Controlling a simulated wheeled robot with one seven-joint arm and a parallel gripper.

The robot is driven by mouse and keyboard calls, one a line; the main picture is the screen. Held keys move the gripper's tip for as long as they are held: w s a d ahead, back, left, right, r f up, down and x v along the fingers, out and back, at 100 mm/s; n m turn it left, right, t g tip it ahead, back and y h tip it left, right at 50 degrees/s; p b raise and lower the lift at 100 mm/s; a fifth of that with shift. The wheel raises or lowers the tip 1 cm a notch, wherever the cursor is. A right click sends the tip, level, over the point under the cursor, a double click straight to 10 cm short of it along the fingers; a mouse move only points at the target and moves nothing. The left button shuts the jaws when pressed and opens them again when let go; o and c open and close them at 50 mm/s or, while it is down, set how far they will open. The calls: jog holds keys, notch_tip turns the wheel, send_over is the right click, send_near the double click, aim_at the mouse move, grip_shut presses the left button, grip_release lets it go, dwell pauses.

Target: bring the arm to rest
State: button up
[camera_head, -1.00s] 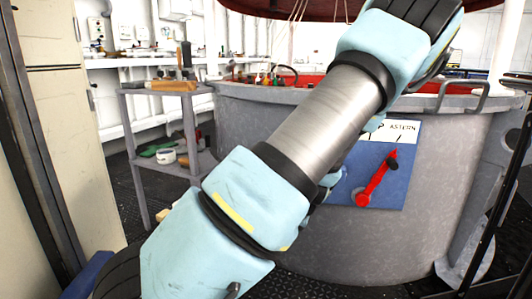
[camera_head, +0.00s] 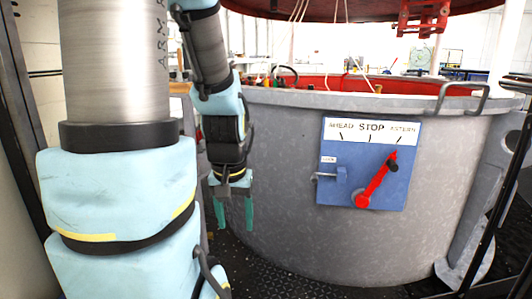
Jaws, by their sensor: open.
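My gripper (camera_head: 234,215) hangs at the end of my arm, left of centre, with its two teal fingers pointing down. The fingers are apart and nothing shows between them. It is in front of the grey tub's side, left of and apart from the blue panel (camera_head: 398,184). My arm fills much of the left of the picture.
The large grey round tub (camera_head: 290,215) takes up the middle and right. A metal handle (camera_head: 462,92) sits on its rim. A dark railing (camera_head: 497,215) stands at the right edge. Dark studded deck (camera_head: 275,275) shows below. A red-rimmed cover hangs above the tub.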

notch_tip(320, 180, up, 31)
jog(key=p, duration=3)
jog(key=shift+r, duration=0.15)
